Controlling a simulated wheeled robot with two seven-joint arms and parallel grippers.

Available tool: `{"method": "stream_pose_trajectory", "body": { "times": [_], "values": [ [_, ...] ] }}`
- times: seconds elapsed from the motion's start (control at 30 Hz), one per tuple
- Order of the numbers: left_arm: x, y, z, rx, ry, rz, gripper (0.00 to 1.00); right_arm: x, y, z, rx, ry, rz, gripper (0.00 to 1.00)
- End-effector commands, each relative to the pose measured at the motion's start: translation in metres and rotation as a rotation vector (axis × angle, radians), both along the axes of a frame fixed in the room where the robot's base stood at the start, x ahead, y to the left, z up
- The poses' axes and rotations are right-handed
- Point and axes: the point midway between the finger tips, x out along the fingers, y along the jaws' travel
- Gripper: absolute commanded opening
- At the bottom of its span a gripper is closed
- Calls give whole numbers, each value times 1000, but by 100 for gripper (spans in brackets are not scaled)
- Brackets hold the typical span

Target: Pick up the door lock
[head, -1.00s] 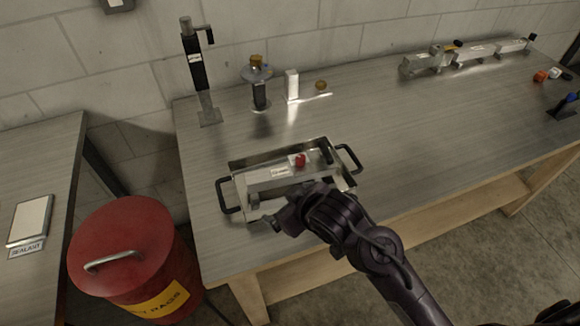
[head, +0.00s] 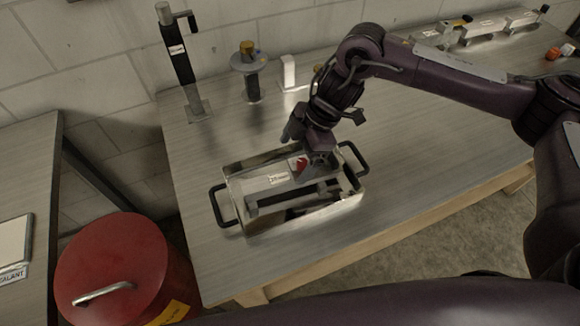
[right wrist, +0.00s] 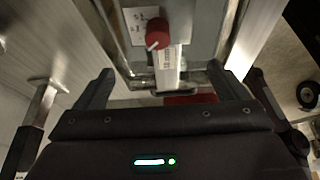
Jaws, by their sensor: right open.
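A grey metal block with a red knob and a white label, which looks like the door lock (head: 255,185), lies in a shallow metal tray (head: 305,218) with black handles. My right gripper (head: 305,148) is over the back of the tray, close to the red knob, and hides part of the block. In the right wrist view the right gripper (right wrist: 163,88) is open. The red knob and a pale strip of the door lock (right wrist: 168,68) show ahead, between its fingers. I cannot tell whether the fingers touch it. The left gripper is not in view.
A black clamp stand (head: 180,60), a round-flanged fitting (head: 249,70) and a small white block (head: 288,72) stand behind the tray. Metal parts (head: 485,30) line the bench's far right. A red bin (head: 125,265) stands left of the bench. The bench top right of the tray is clear.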

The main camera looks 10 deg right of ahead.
Motion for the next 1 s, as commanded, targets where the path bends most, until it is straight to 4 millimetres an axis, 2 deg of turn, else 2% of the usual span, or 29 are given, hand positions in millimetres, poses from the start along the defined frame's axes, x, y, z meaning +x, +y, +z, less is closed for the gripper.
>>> {"method": "stream_pose_trajectory", "body": {
  "times": [0.03, 0.17, 0.43, 0.57, 0.7, 1.0],
  "values": [
    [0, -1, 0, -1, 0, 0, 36, 2, -8, 3, -14, 13, -14, 94],
    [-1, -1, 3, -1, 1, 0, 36, 1, -14, -1, -28, 33, -24, 94],
    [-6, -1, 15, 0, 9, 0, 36, -1, -4, -28, -29, 33, -23, 94],
    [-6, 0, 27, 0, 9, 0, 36, -1, 2, -47, -28, 34, -23, 94],
    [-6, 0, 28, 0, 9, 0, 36, -2, 9, -64, -27, 32, -21, 94],
    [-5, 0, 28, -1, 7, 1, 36, -2, 10, -69, -25, 29, -22, 92]
  ]
}}
